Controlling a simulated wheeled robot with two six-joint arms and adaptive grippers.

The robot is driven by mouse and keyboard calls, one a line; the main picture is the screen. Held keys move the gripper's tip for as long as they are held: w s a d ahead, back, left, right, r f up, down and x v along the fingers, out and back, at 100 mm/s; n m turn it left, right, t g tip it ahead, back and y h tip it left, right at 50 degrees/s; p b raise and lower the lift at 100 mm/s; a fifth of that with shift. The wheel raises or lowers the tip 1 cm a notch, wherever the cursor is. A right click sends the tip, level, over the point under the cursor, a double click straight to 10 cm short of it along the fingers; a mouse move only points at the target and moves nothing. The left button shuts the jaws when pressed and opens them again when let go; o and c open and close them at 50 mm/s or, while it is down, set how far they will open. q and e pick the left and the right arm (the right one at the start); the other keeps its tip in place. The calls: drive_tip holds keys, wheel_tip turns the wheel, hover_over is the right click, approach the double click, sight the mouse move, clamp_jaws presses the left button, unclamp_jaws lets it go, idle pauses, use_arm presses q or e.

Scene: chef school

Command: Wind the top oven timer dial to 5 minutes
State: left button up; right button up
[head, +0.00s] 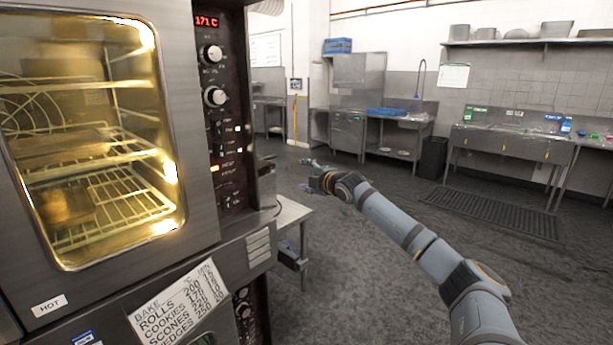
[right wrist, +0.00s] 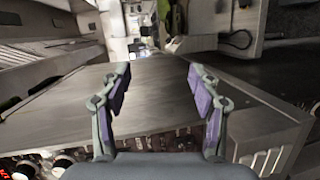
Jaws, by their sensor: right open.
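The top oven's dark control panel (head: 226,140) stands right of its lit glass door in the head view, with a red display reading 171 C. Two round silver-and-black dials sit below the display, an upper dial (head: 211,54) and a lower dial (head: 214,96). Their markings are too small to read, so I cannot tell which is the timer. My right gripper (head: 311,175) is to the right of the panel, apart from it. In the right wrist view the right gripper (right wrist: 157,88) is open and empty, with blurred panel knobs at lower left. My left gripper is out of view.
A second control panel (head: 245,310) lies below, beside a paper baking chart (head: 183,305). A steel side table (head: 291,214) stands right of the oven. The grey floor (head: 360,270) on the right is open, with sinks (head: 515,143) along the back wall.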

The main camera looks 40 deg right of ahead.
drive_tip(key=a+r+m+t+y+p, duration=0.1)
drive_tip(key=a+r+p, duration=0.3)
drive_tip(key=p, duration=0.1)
drive_tip(key=w+a+r+m+t+y+p, duration=0.1)
drive_tip(key=a+r+y+p, duration=0.1)
drive_tip(key=a+r+p, duration=0.1)
drive_tip(key=a+r+m+t+y+p, duration=0.1)
drive_tip(key=a+r+m+p, duration=0.1)
drive_tip(key=a+r+p, duration=0.2)
drive_tip(key=shift+w+a+r+y+p, duration=0.15)
drive_tip(key=shift+w+a+y+p, duration=0.05)
drive_tip(key=shift+a+p, duration=0.45)
drive_tip(key=shift+w+a+r+y+p, duration=0.2)
drive_tip(key=shift+a+p, duration=0.2)
drive_tip(key=shift+p, duration=0.35)
drive_tip(key=m+t+y+p, duration=0.1)
drive_tip(key=m+t+p, duration=0.2)
drive_tip(key=m+p, duration=0.5)
approach(219, 97)
drive_tip(key=shift+t, duration=0.3)
drive_tip(key=b+x, duration=0.1)
drive_tip(key=x, duration=0.1)
drive_tip(key=b+x, duration=0.2)
drive_tip(key=x, duration=0.1)
drive_tip(key=b+x, duration=0.2)
drive_tip(key=x, duration=0.1)
drive_tip(key=shift+w+f, duration=0.2)
drive_tip(key=shift+f, duration=0.1)
drive_tip(key=shift+w+r+n, duration=0.3)
drive_tip(key=shift+w, duration=0.25)
